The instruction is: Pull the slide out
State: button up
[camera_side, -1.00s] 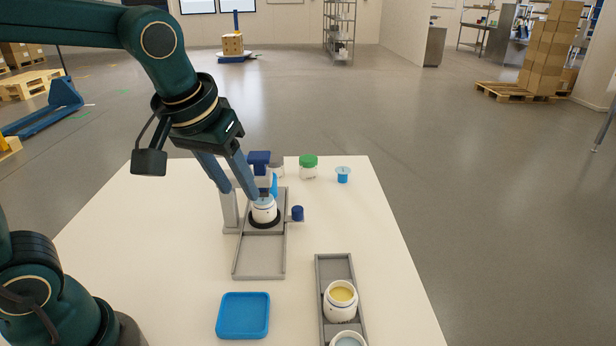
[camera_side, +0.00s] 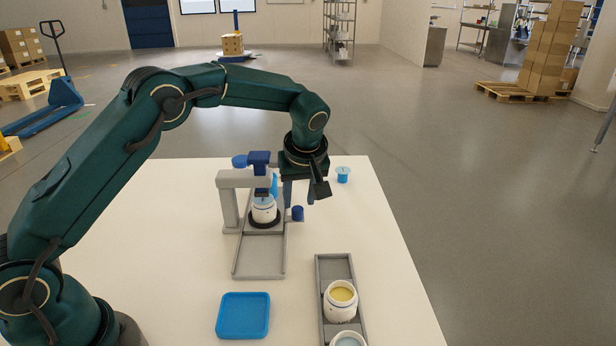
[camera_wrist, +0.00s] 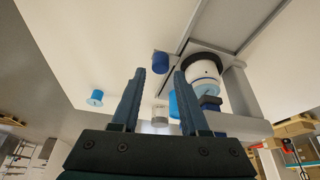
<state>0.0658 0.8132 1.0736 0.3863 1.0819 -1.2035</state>
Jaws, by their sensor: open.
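The slide shows as a grey tray (camera_side: 259,268) in a rail under the grey filling frame (camera_side: 228,205). A white jar (camera_side: 264,209) stands in a black ring at the slide's back part, under the blue nozzle; it also shows in the wrist view (camera_wrist: 204,75). A dark blue knob (camera_side: 297,213) sticks out at the right side of the slide; it also shows in the wrist view (camera_wrist: 160,62). My gripper (camera_side: 299,203) points down by the knob. In the wrist view its open fingers (camera_wrist: 158,72) have the knob between or just beyond their tips; contact cannot be told.
A blue tray (camera_side: 243,316) lies at the front. A grey rack (camera_side: 353,302) holds a jar with yellow filling (camera_side: 341,301) and another jar (camera_side: 348,340). A small blue-topped piece (camera_side: 343,175) stands at the back right. The right table strip is clear.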

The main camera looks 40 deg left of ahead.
aim_at(298, 209)
jog(key=shift+x, duration=1.95)
jog(key=shift+s, duration=0.1)
grip_shut()
